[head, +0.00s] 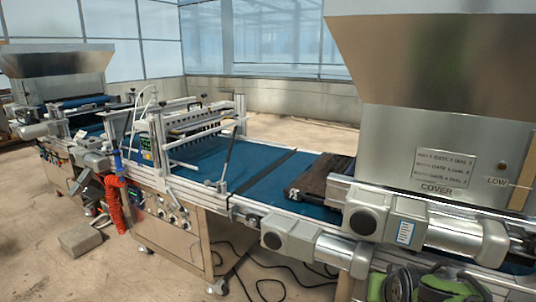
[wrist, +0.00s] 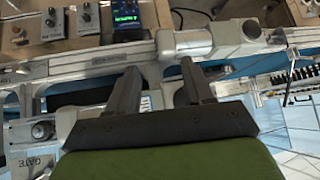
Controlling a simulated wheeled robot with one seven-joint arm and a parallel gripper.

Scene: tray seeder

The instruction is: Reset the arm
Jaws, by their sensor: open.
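My gripper (wrist: 159,68) shows in the wrist view with its two dark fingers spread apart. Nothing is held between them. The fingers point toward the metal side rail (wrist: 90,62) of the seeder line, with a silver cylindrical fitting (wrist: 208,38) just beyond the right finger. I cannot tell how far the fingertips are from the rail.
The seeder's blue belt (head: 258,170) carries a dark tray (head: 308,180) entering the hopper machine (head: 430,100) at the right. A lever (head: 229,155) rises from the near rail. An orange coiled hose (head: 114,205), a block (head: 80,240) and black cables (head: 265,275) are in front.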

